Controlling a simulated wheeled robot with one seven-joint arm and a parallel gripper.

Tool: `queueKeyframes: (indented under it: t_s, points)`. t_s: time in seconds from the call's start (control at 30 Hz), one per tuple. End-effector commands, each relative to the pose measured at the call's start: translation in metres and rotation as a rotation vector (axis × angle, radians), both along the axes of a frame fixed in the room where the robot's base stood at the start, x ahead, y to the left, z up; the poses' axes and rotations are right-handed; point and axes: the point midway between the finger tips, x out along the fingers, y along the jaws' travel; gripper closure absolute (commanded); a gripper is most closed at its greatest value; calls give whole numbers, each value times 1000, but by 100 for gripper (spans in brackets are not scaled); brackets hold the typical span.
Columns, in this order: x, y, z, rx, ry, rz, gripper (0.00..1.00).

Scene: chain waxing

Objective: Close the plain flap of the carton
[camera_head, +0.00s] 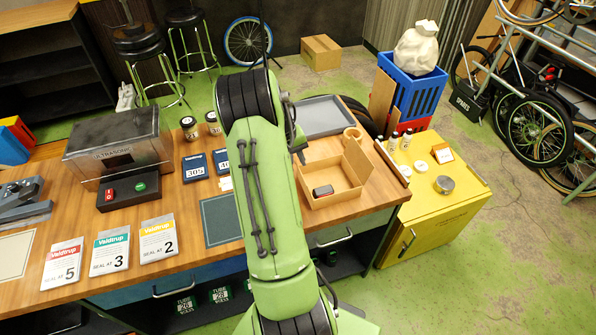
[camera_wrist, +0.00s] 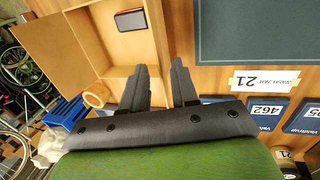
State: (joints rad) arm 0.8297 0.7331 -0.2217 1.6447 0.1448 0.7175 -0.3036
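The open cardboard carton (camera_head: 330,199) stands on the wooden bench, right of my arm in the head view. A dark rectangular item (camera_head: 323,191) lies inside it. One flap (camera_head: 357,160) stands raised at its right side. In the wrist view the carton (camera_wrist: 112,45) fills the upper left, with a broad flap (camera_wrist: 45,50) folded outward at left and the dark item (camera_wrist: 130,19) inside. I cannot tell which flap is the plain one. My gripper (camera_wrist: 160,80) is open and empty, its fingers apart near the carton's edge. In the head view my arm hides most of it.
A grey tray (camera_head: 320,116) and a tape roll (camera_head: 353,134) lie behind the carton. A dark mat (camera_head: 221,220) and blue number cards (camera_head: 195,167) lie left of it. A yellow cabinet (camera_head: 440,205) with small bottles stands right of the bench.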

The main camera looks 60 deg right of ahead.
Motion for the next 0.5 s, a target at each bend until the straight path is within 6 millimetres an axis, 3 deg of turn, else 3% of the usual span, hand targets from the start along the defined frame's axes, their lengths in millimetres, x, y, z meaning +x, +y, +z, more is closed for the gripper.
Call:
queueKeyframes:
  t_s: [0.03, 0.2, 0.5]
  points:
    - [-3, -2, -13, 4, 3, -1, 71]
    - [-7, -7, -38, 1, 0, 0, 71]
    - [-8, -8, -43, 0, -1, 1, 71]
